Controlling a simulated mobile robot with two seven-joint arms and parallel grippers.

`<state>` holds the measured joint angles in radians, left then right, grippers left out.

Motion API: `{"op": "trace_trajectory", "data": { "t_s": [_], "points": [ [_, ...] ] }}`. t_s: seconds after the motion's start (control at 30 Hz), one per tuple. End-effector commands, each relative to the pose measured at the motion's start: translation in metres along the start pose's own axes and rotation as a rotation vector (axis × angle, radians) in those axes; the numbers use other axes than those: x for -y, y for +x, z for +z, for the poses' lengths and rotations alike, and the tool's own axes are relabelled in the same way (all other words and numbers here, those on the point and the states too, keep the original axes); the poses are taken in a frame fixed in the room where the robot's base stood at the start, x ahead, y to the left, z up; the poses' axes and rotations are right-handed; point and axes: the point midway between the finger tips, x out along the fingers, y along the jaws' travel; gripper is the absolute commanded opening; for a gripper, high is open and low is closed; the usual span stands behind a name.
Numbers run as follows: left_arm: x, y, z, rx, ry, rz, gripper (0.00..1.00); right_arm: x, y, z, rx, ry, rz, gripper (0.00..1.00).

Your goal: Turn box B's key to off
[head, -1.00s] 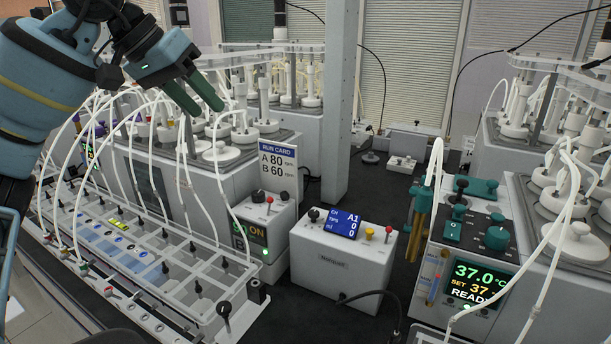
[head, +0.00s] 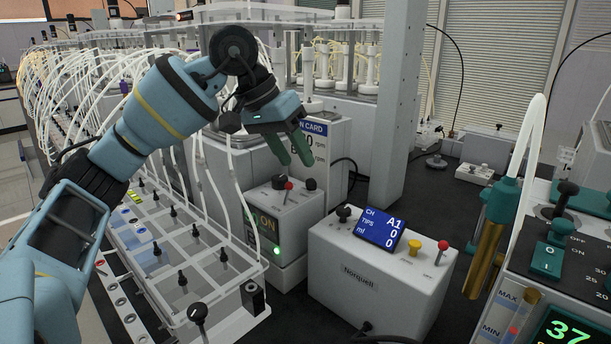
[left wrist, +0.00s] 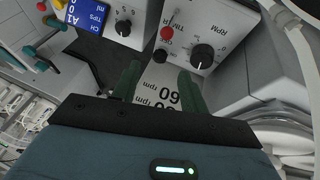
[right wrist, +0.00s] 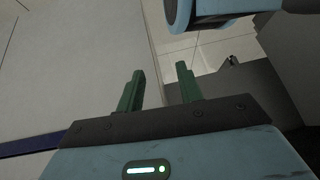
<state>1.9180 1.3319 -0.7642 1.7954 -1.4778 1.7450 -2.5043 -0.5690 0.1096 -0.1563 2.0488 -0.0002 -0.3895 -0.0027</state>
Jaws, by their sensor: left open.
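A grey control box (head: 287,222) stands at mid picture in the head view, with a lit display reading ON and a green lamp. Its top carries a red-tipped lever (head: 289,186) and black knobs (head: 310,184). In the left wrist view the lever shows a red tip (left wrist: 167,33), beside a small black knob (left wrist: 160,55) and a black RPM dial (left wrist: 203,54). I cannot read which box letter it bears or pick out the key surely. My left gripper (head: 291,152) is open and empty above the box, before the run card (head: 319,130). My right gripper (right wrist: 160,72) is open and empty.
A white Norquell box (head: 375,275) with a blue display stands just right of the control box. A clear-topped rack (head: 190,250) with white tubes lies to the left. A grey post (head: 398,110) rises behind. A heater unit (head: 560,260) stands at the right.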

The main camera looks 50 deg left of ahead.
Motion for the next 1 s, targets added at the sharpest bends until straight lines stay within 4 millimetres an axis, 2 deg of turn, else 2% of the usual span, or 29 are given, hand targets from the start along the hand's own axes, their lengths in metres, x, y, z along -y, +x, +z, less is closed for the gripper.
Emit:
{"op": "trace_trajectory", "data": {
  "t_s": [0.1,0.3,0.47,0.7,1.0],
  "points": [
    [0.001,0.021,0.001,0.005,0.0,-0.002,0.44,-0.001,0.002,0.002,0.001,-0.001,0.0,0.36],
    [0.0,0.043,0.001,0.002,0.0,-0.002,0.44,-0.002,0.005,-0.004,-0.011,-0.003,0.0,0.36],
    [0.0,0.05,0.001,0.001,0.0,-0.001,0.44,-0.002,0.006,-0.006,-0.015,-0.003,0.0,0.36],
    [0.0,0.05,0.0,0.001,0.0,-0.001,0.44,-0.002,0.006,-0.005,-0.014,-0.003,0.001,0.36],
    [0.0,0.05,0.0,0.001,0.0,-0.001,0.06,-0.002,0.005,-0.002,-0.007,-0.003,0.001,0.36]
  ]
}}
